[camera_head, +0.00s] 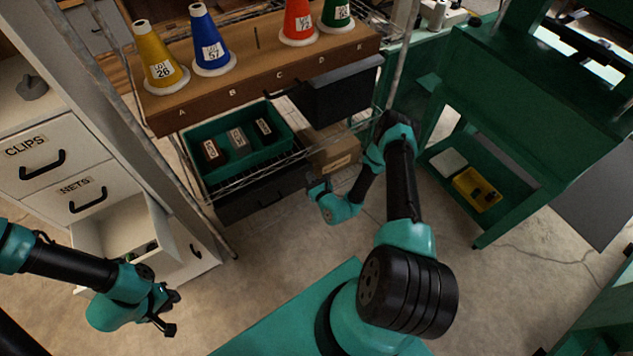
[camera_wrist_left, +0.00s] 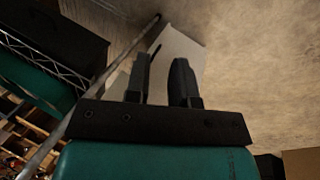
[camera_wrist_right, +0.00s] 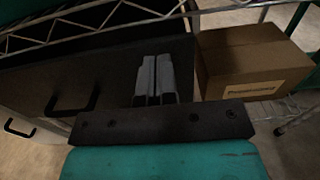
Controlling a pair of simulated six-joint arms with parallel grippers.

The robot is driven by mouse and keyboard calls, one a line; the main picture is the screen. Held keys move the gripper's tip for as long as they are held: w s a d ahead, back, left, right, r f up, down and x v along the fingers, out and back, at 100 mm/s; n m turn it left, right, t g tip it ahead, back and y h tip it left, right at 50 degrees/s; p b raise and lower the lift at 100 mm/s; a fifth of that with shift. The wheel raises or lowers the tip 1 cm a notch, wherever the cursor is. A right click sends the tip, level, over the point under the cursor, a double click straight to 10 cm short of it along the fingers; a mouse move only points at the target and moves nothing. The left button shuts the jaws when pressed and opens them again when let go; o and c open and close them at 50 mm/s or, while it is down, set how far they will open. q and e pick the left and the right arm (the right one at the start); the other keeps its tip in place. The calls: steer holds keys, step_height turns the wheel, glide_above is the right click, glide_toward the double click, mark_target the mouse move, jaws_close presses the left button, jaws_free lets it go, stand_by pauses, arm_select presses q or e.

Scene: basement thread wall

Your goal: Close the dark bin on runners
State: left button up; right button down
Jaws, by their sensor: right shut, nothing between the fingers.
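A dark bin with a handle (camera_head: 262,197) sits low under the wire shelf; its front (camera_wrist_right: 110,75) fills much of the right wrist view. Its front looks about level with the shelf edge; I cannot tell how far in it sits. A second dark bin (camera_head: 345,92) juts out under the wooden ledge, higher up. My right gripper (camera_head: 315,184) is shut and empty, near the right end of the low bin's front; contact cannot be told. My left gripper (camera_head: 170,312) is open and empty, at lower left before the white drawers.
A cardboard box (camera_head: 335,152) is right of the low bin. A white drawer (camera_head: 125,232) hangs open near my left arm. A green bench (camera_head: 530,110) stands at right. Floor between is clear.

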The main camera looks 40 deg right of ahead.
steer(key=s, duration=1.1)
steer(key=shift+s+a, duration=0.2)
steer(key=shift+a, duration=0.1)
steer(key=c, duration=1.9)
jaws_free()
